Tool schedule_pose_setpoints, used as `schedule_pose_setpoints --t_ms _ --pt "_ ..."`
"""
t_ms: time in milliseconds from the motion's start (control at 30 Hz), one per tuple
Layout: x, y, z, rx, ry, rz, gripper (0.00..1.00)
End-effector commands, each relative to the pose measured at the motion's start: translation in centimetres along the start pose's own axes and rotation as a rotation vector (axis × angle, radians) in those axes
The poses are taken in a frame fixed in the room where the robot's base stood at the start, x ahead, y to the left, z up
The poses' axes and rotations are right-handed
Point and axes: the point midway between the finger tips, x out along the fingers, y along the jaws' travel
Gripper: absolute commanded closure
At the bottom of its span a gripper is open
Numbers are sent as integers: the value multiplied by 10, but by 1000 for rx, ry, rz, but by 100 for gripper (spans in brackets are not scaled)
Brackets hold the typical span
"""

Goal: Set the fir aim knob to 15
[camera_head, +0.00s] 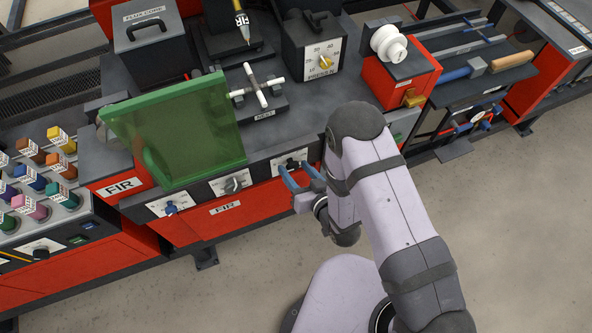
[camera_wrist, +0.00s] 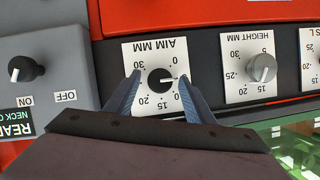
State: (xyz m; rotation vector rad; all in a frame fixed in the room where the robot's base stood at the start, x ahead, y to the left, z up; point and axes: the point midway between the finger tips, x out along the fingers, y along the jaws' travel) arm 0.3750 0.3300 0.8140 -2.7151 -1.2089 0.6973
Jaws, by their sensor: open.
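The fir aim knob (camera_wrist: 160,78) is a black round knob on a white plate marked AIM MM, which appears upside down in the wrist view. Its white pointer line points to the right of the picture, away from the 15 mark below the knob. In the head view the aim plate (camera_head: 290,160) is the rightmost of three dials on the red FIR front. My gripper (camera_wrist: 158,84) is open, its two blue fingers on either side of the knob with gaps to it. In the head view my gripper (camera_head: 299,175) is in front of this plate and partly covers it.
The grey HEIGHT MM knob (camera_wrist: 262,68) sits beside the aim plate, with another dial past it. On the other side is a grey box with an ON/OFF knob (camera_wrist: 24,69). A green translucent screen (camera_head: 180,130) stands above the left dials.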

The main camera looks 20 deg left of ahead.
Motion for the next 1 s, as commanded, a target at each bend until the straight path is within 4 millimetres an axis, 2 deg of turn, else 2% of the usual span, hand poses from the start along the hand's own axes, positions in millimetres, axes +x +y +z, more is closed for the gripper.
schedule_pose_setpoints --t_ms 267,433,467,767,1000 --pt "2 0 -1 0 1 0 51" --pt "1 0 0 0 1 0 89" --pt "1 0 0 0 1 0 92" --pt "2 1 0 19 1 -7 92" --pt "2 3 1 114 1 -45 92"
